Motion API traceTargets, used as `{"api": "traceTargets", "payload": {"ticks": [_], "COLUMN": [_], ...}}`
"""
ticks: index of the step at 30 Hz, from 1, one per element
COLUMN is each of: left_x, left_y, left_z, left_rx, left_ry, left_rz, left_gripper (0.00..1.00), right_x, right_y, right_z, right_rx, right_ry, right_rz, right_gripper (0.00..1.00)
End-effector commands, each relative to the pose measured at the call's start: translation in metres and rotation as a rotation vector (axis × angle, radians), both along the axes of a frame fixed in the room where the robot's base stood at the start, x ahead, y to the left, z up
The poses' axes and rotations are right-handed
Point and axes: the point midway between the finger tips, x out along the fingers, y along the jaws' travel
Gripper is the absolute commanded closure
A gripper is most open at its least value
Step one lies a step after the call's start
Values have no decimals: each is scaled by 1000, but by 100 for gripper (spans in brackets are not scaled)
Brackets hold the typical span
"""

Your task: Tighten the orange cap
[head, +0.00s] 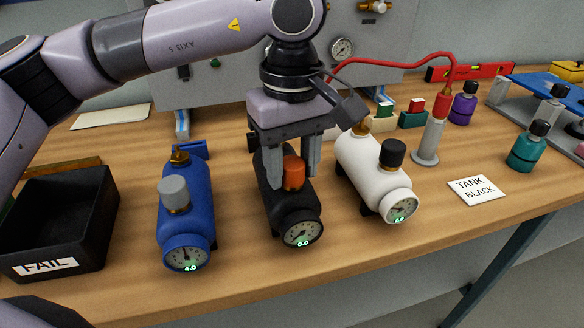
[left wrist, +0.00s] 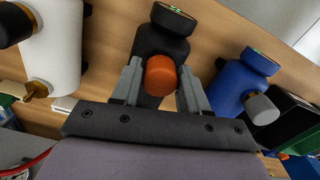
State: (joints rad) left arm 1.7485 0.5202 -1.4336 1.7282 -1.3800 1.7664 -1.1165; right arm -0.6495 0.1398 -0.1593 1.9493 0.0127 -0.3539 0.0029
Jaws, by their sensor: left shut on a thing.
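The orange cap (head: 293,172) sits on top of the black tank (head: 290,212), which lies on the wooden bench between a blue and a white tank. The black tank's gauge reads 0.0. My left gripper (head: 292,178) points down over this tank and is shut on the orange cap, one finger on each side. In the left wrist view the orange cap (left wrist: 161,75) shows between the two fingers (left wrist: 160,88), with the black tank (left wrist: 160,42) beneath. The gripper covers the rear of the black tank in the head view. My right gripper is not in view.
The blue tank (head: 184,226) with a grey cap stands left, the white tank (head: 362,165) with a black cap right. A black FAIL bin (head: 93,235) is far left. A TANK BLACK card (head: 477,190) and a red-hosed probe (head: 430,140) are right. The bench front is clear.

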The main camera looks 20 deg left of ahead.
Motion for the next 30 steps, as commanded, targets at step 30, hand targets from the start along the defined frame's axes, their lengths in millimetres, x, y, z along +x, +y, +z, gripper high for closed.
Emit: {"api": "traceTargets", "payload": {"ticks": [30], "left_x": [0], "left_y": [0], "left_z": [0], "left_rx": [0], "left_ry": [1], "left_rz": [-544], "left_gripper": [88], "right_x": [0], "right_y": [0], "right_z": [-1], "right_rx": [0], "right_ry": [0], "right_rz": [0], "right_gripper": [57]}}
